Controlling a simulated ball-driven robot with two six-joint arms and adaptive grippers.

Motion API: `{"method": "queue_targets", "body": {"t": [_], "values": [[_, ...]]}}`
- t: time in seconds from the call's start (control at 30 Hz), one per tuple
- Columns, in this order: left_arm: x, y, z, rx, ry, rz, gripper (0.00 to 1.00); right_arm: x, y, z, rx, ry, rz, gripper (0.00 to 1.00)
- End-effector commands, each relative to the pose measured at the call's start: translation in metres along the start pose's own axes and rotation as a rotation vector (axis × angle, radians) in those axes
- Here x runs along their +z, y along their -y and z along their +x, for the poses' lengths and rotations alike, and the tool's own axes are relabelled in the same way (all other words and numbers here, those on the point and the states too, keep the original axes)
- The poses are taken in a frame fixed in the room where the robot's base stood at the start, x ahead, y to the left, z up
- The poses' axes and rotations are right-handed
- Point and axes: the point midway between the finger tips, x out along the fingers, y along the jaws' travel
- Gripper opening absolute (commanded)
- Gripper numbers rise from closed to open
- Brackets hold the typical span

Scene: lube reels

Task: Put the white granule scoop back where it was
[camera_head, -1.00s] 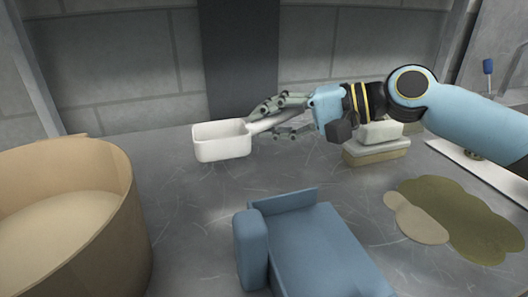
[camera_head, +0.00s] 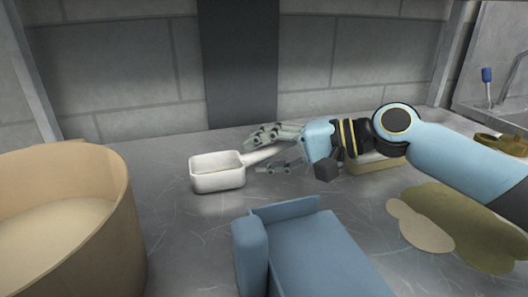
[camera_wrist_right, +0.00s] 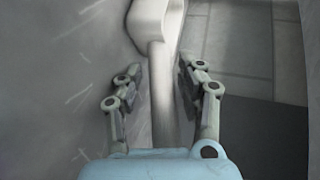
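The white granule scoop (camera_head: 218,181) is upright and appears to rest on the grey metal worktop (camera_head: 185,235), left of my right gripper. Its handle points right and up toward that gripper. My right gripper (camera_head: 254,157) has its fingers on either side of the handle. In the right wrist view, the scoop's handle (camera_wrist_right: 161,85) runs between the fingers of the right gripper (camera_wrist_right: 161,73), with narrow gaps on both sides, so the fingers look open. The scoop's bowl is cut off at the top of that view. My left gripper is not in view.
A large tan round tub (camera_head: 120,215) stands at the left. A blue block-shaped item (camera_head: 315,255) is at the front centre. A pale tan box (camera_head: 377,163) is partly behind my right arm. Flat olive (camera_head: 475,225) and beige (camera_head: 415,226) patches lie at the right.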

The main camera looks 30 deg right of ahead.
Motion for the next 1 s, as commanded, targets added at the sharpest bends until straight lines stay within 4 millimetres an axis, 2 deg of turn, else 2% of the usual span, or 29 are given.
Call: {"method": "queue_targets", "body": {"t": [0.33, 0.43, 0.73, 0.9, 1.0], "values": [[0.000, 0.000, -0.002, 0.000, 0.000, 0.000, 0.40, 0.000, 0.003, -0.001, 0.000, 0.000, -0.001, 0.46], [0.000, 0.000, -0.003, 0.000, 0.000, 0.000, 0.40, 0.000, 0.002, -0.008, 0.004, 0.001, -0.002, 0.46], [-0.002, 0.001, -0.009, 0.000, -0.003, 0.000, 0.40, 0.001, 0.002, -0.053, 0.011, 0.003, -0.004, 0.46], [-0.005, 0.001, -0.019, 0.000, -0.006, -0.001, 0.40, 0.000, 0.004, -0.076, 0.009, 0.001, -0.001, 0.46], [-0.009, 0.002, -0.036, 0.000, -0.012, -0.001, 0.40, 0.001, 0.007, -0.089, 0.004, 0.003, 0.002, 0.46]]}}
